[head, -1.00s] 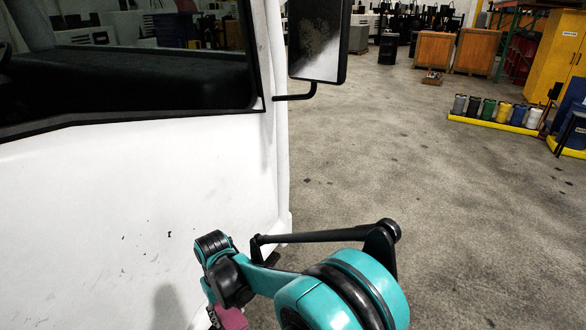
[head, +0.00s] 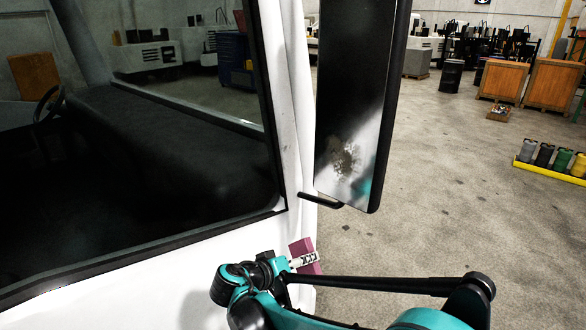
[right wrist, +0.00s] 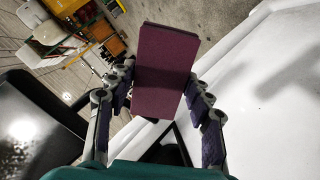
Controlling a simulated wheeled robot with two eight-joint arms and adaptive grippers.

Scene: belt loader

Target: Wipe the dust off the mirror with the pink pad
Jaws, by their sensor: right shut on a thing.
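The mirror (head: 349,100) hangs on the side of the white vehicle in the head view, with a tan dust patch (head: 344,158) on its lower part. It also shows at the left of the right wrist view (right wrist: 30,130), with a pale smudge on its dark face. The pink pad (head: 304,256) is below the mirror, apart from it. My right gripper (head: 292,262) is shut on the pad; in the right wrist view the pad (right wrist: 163,75) stands between the two fingers. My left gripper is not in view.
The white vehicle door with its dark window (head: 150,170) fills the left. A black mirror bracket (head: 322,201) joins the mirror's lower end to the vehicle. Open concrete floor (head: 440,220) lies to the right, with several small containers on a yellow tray (head: 545,173).

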